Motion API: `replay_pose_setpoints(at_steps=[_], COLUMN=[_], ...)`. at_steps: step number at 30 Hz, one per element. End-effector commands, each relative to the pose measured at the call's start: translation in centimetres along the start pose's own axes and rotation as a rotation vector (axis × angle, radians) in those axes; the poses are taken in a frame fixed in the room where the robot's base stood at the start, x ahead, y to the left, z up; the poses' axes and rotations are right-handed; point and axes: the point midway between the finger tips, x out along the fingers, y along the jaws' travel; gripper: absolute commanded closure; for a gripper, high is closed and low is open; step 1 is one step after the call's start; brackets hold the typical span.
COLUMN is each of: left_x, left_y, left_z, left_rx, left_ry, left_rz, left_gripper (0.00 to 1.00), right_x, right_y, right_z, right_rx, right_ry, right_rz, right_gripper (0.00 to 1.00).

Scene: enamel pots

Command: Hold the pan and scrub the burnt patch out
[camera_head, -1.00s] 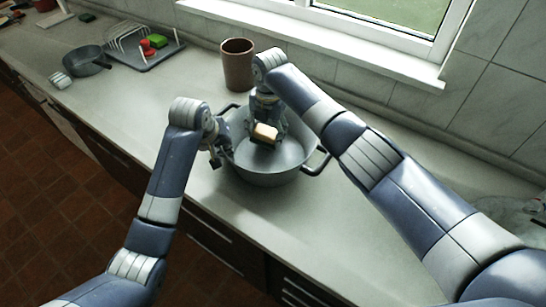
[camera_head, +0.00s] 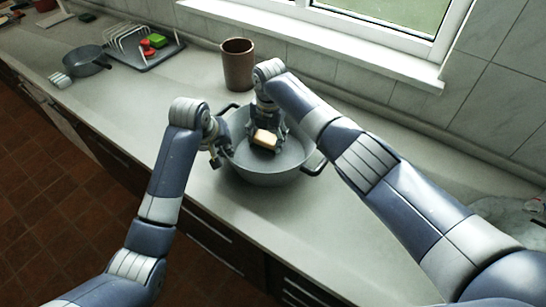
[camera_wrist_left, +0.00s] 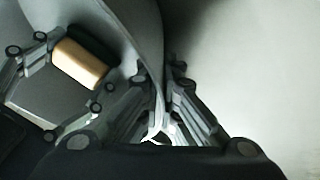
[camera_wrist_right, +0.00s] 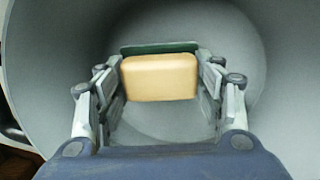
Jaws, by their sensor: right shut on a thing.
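The grey pan (camera_head: 262,177) stands on the counter with dark side handles. My left gripper (camera_wrist_left: 160,85) straddles its near-left rim, one finger inside and one outside, closed on the wall. My right gripper (camera_wrist_right: 160,80) is inside the pan, shut on a tan sponge (camera_head: 264,138) with a dark green scouring side. The sponge also shows in the right wrist view (camera_wrist_right: 160,78) and in the left wrist view (camera_wrist_left: 80,62). It is low in the pan; I cannot tell whether it touches the floor. No burnt patch can be made out; part of the floor is hidden.
A brown cup (camera_head: 238,65) stands behind the pan. A dish rack (camera_head: 130,42) on a grey tray, with red and green items beside it, and a small grey saucepan (camera_head: 86,62) are at the far left.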

Motion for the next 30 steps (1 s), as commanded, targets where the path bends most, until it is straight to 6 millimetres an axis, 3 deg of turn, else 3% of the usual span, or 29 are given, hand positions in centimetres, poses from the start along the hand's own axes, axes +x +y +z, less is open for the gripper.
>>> replay_pose_setpoints(at_steps=[19, 30], left_x=[-0.1, -0.1], left_y=[0.2, 0.2], left_z=[-0.1, -0.1], left_rx=[-0.001, 0.0], left_ry=[0.003, 0.004], left_rz=[0.005, 0.007], left_gripper=[1.0, 1.0], right_x=[0.2, 0.9], right_y=[-1.6, -0.1], right_z=[-0.4, -0.2], right_rx=[0.0, 0.001], right_ry=[0.001, 0.002], right_rz=[0.001, 0.001], right_gripper=[0.68, 0.68])
